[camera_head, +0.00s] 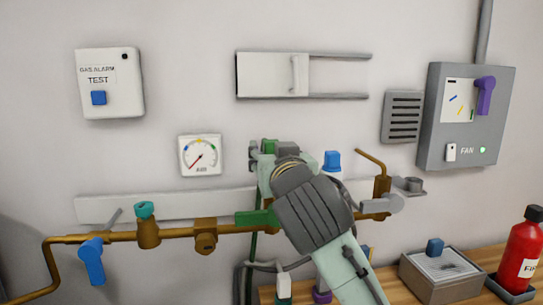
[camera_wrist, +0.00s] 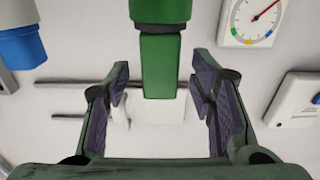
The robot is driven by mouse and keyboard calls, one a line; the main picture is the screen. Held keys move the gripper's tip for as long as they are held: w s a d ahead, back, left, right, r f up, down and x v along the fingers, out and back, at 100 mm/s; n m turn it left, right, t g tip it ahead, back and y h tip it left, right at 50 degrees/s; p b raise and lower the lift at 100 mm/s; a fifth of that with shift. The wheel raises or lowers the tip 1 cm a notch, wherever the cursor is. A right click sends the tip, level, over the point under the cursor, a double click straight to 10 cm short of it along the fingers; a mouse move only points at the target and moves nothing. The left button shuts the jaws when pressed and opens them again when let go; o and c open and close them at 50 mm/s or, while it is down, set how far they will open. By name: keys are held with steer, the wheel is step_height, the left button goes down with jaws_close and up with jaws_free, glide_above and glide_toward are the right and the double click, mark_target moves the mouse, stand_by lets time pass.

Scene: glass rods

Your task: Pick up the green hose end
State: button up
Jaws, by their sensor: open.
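The green hose end shows in the wrist view as a narrow green block (camera_wrist: 161,66) below a wider green collar (camera_wrist: 161,10). It reaches in from the top of the picture, between the two fingers of my gripper (camera_wrist: 160,88). The fingers are apart, with a visible gap on each side of the block. In the head view my gripper (camera_head: 267,156) is in front of the wall above the brass pipe. A small green piece (camera_head: 268,146) shows between its fingers. My wrist hides much of the hose below.
A brass pipe (camera_head: 175,235) with a blue lever (camera_head: 91,261) and a teal knob (camera_head: 145,210) runs along the wall. A green part (camera_head: 254,218) is beside my wrist. A grey box (camera_head: 440,275) and red extinguisher (camera_head: 522,252) stand at right. A gauge (camera_head: 200,155) hangs at left.

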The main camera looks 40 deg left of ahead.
steer(key=shift+x, duration=1.05)
jaws_close()
